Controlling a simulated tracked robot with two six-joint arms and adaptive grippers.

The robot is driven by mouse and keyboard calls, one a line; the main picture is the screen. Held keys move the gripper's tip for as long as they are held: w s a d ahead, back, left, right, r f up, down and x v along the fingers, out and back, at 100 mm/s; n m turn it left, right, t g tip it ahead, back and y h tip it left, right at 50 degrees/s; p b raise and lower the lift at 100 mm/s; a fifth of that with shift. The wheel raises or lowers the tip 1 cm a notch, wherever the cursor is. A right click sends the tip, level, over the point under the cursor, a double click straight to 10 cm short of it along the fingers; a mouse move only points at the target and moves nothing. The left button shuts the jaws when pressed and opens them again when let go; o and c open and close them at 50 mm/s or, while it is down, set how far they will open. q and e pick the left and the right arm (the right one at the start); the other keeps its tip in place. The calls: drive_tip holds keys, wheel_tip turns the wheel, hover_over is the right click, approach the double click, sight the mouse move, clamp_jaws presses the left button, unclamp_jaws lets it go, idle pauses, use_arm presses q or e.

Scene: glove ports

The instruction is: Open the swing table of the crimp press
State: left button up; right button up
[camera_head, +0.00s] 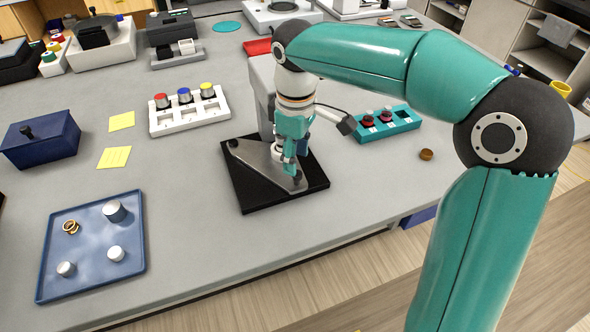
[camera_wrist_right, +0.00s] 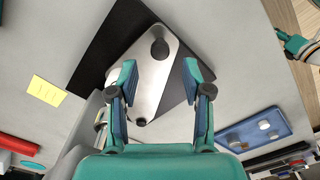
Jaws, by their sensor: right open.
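The crimp press has a black base (camera_head: 245,195) and a grey upright body (camera_head: 262,85) in the middle of the bench. Its grey metal swing table (camera_head: 262,163) lies flat over the base. In the right wrist view the swing table (camera_wrist_right: 172,66) carries a black knob (camera_wrist_right: 160,48) and a smaller dark knob at its narrow end. My right gripper (camera_head: 292,172) points down over the swing table in the head view.
A blue tray (camera_head: 92,277) with metal cylinders and rings lies at the front left. A white block with coloured knobs (camera_head: 190,112) stands left of the press, a teal switch box (camera_head: 390,126) right of it. Bare bench lies between tray and press.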

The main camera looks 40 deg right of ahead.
drive_tip(key=shift+f, duration=2.05)
drive_tip(key=shift+c, duration=0.3)
clamp_jaws()
drive_tip(key=shift+a, duration=0.1)
